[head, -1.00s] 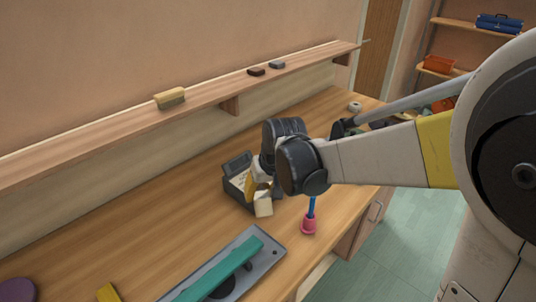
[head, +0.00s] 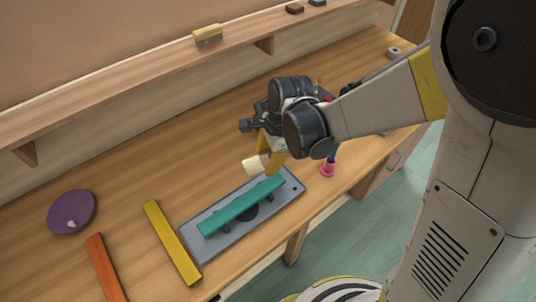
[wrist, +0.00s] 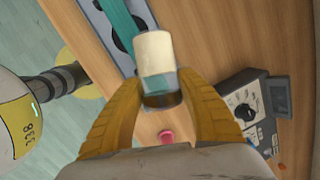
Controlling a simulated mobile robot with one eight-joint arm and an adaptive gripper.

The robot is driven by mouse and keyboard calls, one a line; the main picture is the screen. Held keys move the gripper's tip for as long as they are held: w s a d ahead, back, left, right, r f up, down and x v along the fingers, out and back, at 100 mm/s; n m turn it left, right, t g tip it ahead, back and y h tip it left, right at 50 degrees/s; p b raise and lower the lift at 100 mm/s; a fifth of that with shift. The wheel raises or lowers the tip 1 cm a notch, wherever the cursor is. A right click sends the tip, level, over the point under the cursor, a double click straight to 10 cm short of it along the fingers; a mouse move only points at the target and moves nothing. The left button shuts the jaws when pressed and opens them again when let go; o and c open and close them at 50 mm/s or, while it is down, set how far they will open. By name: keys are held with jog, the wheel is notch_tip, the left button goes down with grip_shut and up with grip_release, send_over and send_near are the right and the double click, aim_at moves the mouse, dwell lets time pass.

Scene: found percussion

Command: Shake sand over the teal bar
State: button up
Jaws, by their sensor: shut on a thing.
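The teal bar (head: 240,206) lies lengthwise above a grey base plate (head: 278,208) on the bench, with a dark round opening beneath it. Its end also shows at the top of the wrist view (wrist: 122,18). My gripper (head: 268,163) is shut on a small shaker (head: 254,164), just beyond the bar's far right part. In the wrist view the shaker (wrist: 154,55) has a cream end and a clear, greyish end between the yellow fingers. It is tilted in the head view, its cream end pointing left. I cannot see sand falling.
A pink cup with a blue stick (head: 327,169) stands right of the plate. A yellow bar (head: 172,243), an orange bar (head: 106,268) and a purple disc (head: 71,212) lie left. A dark box with a dial (wrist: 247,115) is near the gripper. A shelf (head: 130,82) runs along the wall.

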jog(key=f+y+b, duration=0.3)
jog(key=shift+w+d+g+y, duration=0.15)
jog(key=shift+d+g+y, duration=0.1)
jog(key=shift+g+y, duration=0.15)
jog(key=y+b, duration=0.1)
jog(key=f+y+b, duration=0.1)
jog(key=b, duration=0.1)
jog(key=shift+a+g, duration=0.1)
jog(key=shift+g, duration=0.3)
jog(key=shift+a+f+m+y+b, duration=0.1)
jog(key=shift+m+y+b, duration=0.2)
jog(key=shift+y+b, duration=0.45)
jog(key=shift+s+a+b, duration=0.15)
jog(key=shift+s+a, duration=0.65)
jog(key=shift+a, duration=0.3)
jog(key=shift+s+a+b, duration=0.1)
jog(key=shift+s+a, duration=0.65)
jog(key=shift+a, duration=0.3)
jog(key=shift+s+a+b, duration=0.15)
jog(key=shift+s+a, duration=0.65)
jog(key=shift+a, duration=0.3)
jog(key=shift+s+a+b, duration=0.1)
jog(key=shift+s+a, duration=0.65)
jog(key=shift+a, duration=0.35)
jog(key=shift+s+a+b, duration=0.1)
jog(key=shift+s+a, duration=0.65)
jog(key=shift+a, duration=0.35)
jog(key=shift+s+a+b, duration=0.1)
jog(key=shift+s+a, duration=0.65)
jog(key=shift+a, duration=0.35)
